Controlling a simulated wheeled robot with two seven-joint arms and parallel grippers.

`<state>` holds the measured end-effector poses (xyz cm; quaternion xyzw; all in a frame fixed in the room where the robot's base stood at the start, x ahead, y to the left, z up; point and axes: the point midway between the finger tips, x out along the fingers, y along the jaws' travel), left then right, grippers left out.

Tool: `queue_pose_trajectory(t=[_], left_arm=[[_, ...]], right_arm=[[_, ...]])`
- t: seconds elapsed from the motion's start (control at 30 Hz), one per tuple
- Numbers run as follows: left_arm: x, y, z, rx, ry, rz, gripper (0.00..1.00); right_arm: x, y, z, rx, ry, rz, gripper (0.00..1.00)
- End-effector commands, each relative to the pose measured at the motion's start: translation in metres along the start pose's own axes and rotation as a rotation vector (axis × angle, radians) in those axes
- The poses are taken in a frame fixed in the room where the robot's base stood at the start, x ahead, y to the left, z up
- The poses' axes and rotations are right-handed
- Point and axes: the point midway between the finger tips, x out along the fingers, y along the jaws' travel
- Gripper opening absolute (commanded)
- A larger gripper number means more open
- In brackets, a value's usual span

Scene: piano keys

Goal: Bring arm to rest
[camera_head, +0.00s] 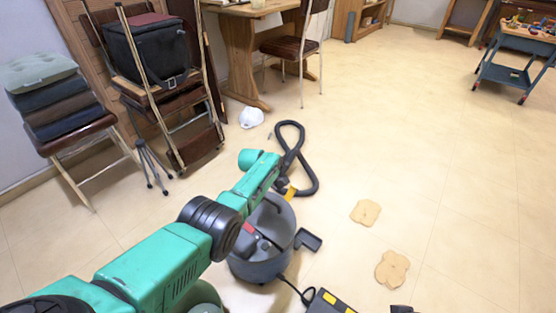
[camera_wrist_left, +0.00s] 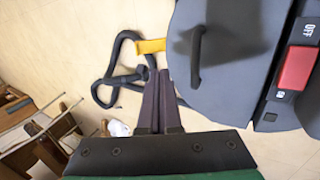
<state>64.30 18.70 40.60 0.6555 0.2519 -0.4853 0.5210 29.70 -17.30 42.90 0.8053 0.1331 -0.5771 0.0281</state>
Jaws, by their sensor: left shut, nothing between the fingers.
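My left arm (camera_head: 160,262) is green with black joints and reaches from the lower left to above a grey vacuum cleaner (camera_head: 262,255). In the left wrist view my left gripper (camera_wrist_left: 160,78) has its two dark fingers together with nothing between them. The fingers point toward the black hose, beside the vacuum's grey lid (camera_wrist_left: 225,65) with its handle and red switch (camera_wrist_left: 296,68). Whether the fingers touch the vacuum cannot be told. No piano keys show. My right gripper is not in view.
A black hose (camera_head: 312,180) loops on the floor behind the vacuum. Chairs (camera_head: 75,130) with cushions and a bag (camera_head: 150,52) stand at left, a wooden table (camera_head: 245,45) behind. Two tan floor patches (camera_head: 365,212) lie right of the vacuum. The floor at right (camera_head: 470,200) is clear.

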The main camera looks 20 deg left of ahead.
Motion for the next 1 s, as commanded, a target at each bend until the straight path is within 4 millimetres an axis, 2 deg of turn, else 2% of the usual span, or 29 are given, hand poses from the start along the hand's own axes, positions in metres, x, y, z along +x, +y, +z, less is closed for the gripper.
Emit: queue_pose_trajectory(t=[0.03,0.1,0.17,0.3,0.4,0.5,0.67,0.77,0.83,0.93,1.0], left_arm=[[-0.011,0.008,0.000,0.000,0.000,0.002,0.00],[-0.023,0.017,0.000,0.000,0.000,0.004,0.00],[-0.042,0.031,0.000,0.001,0.001,0.005,0.00],[-0.059,0.045,0.001,0.001,0.000,0.003,0.00],[-0.068,0.052,0.000,0.001,0.000,0.001,0.00],[-0.072,0.055,0.000,0.000,0.000,0.001,0.00],[-0.071,0.055,0.000,0.002,0.000,0.000,0.00],[-0.066,0.043,0.000,0.047,0.002,-0.007,0.00],[-0.060,0.023,0.001,0.131,0.008,-0.020,0.00],[-0.055,-0.023,0.005,0.319,0.018,-0.048,0.00],[-0.061,-0.059,0.011,0.468,0.026,-0.073,0.00]], right_arm=[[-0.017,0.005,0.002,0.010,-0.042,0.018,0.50],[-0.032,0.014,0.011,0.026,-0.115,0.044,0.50],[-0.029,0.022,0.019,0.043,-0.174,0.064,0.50],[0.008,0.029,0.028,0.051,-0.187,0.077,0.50],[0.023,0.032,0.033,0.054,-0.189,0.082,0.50],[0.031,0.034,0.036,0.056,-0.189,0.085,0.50],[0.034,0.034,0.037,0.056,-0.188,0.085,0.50],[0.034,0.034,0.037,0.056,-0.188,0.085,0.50],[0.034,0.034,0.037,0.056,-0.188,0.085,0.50],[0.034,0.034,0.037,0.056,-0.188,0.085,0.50],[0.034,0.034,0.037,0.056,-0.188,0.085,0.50]])
